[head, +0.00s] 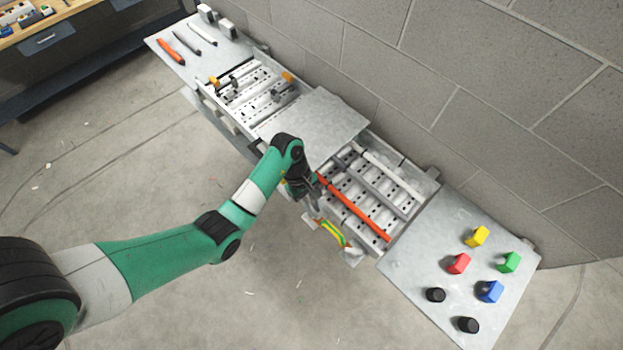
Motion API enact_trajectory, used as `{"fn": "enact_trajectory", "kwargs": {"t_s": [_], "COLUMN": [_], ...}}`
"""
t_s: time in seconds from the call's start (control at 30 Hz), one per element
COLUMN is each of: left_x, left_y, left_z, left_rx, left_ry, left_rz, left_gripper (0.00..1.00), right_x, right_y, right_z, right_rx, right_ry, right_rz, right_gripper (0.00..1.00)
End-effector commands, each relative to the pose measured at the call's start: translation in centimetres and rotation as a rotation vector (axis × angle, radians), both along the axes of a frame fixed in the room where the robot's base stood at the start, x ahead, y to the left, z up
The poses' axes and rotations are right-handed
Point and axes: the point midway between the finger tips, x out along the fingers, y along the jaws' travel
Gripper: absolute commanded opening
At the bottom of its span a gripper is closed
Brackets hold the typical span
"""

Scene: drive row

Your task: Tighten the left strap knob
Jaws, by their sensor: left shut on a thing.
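My left gripper (313,190) comes down at the left front edge of the right-hand open bay, at the upper left end of an orange bar (355,210). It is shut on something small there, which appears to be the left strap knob. The knob itself is hidden by the fingers and wrist, so its turn and seating cannot be told. The orange bar slants across the bay (412,181) to its lower right edge. My right gripper is not in view.
A yellow-green striped piece (332,233) hangs at the bay's front. A bare metal plate (325,118) separates it from another open bay (256,92). The right plate (420,262) holds coloured blocks and two black knobs (435,295). A block wall (480,80) stands close behind.

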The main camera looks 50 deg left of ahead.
Motion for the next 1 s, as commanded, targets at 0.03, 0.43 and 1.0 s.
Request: {"fn": "enact_trajectory", "kwargs": {"t_s": [0.03,0.43,1.0], "left_x": [0.2,0.3,0.4], "left_y": [0.0,-0.1,-0.2], "left_z": [0.0,0.0,0.1], "left_rx": [-0.002,-0.001,-0.004], "left_ry": [-0.001,-0.001,-0.003], "left_rz": [-0.044,-0.411,-0.677], "left_gripper": [0.0,0.0,0.0], "right_x": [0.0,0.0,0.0], "right_y": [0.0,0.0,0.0], "right_z": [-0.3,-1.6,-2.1], "right_rx": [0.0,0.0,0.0], "right_ry": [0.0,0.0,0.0], "right_rz": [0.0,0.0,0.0], "right_gripper": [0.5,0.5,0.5]}}
